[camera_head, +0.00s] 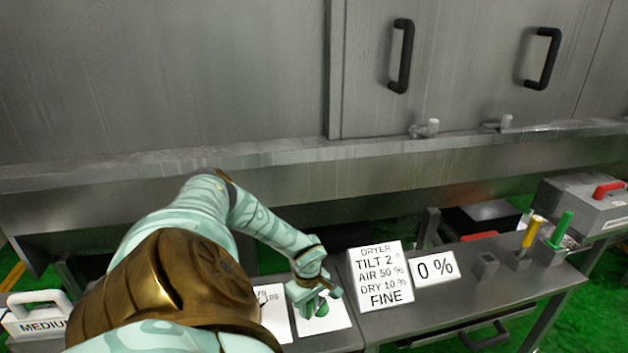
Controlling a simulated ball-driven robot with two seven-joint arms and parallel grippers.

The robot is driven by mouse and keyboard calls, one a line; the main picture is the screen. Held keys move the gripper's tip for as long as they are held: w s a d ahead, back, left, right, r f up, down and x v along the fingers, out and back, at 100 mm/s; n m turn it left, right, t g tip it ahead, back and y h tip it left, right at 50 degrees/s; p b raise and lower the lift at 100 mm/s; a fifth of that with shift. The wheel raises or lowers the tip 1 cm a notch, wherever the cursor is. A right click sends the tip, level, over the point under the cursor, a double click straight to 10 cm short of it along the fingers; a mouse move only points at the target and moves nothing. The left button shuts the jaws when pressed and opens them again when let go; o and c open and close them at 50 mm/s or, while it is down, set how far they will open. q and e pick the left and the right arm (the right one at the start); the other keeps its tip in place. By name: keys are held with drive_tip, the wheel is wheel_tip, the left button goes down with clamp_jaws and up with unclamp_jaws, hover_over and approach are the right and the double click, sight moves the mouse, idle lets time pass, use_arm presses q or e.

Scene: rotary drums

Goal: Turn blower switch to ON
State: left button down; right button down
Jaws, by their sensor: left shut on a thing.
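My left arm comes in from the left and reaches across the bench. My left gripper (318,292) is over a white panel (336,320) and is shut on the blower switch, a small green knob (321,309) mostly hidden by the fingers. The switch's setting and any ON or OFF marking cannot be read. My right gripper is not in view.
A white sign (380,275) reads DRYER, TILT 2, AIR 50 %, DRY 10 %, FINE. Yellow (532,231) and green (560,231) handles stand right. A MEDIUM-labelled block (38,313) is at left. Steel cabinet doors (470,60) rise behind.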

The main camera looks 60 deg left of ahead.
use_arm(q)
drive_tip(key=shift+a, duration=0.1)
drive_tip(key=c, duration=1.2)
unclamp_jaws()
drive_tip(key=shift+r, duration=0.1)
wheel_tip(320, 180, up, 16)
drive_tip(key=shift+r+p, duration=0.1)
drive_tip(key=shift+p, duration=0.85)
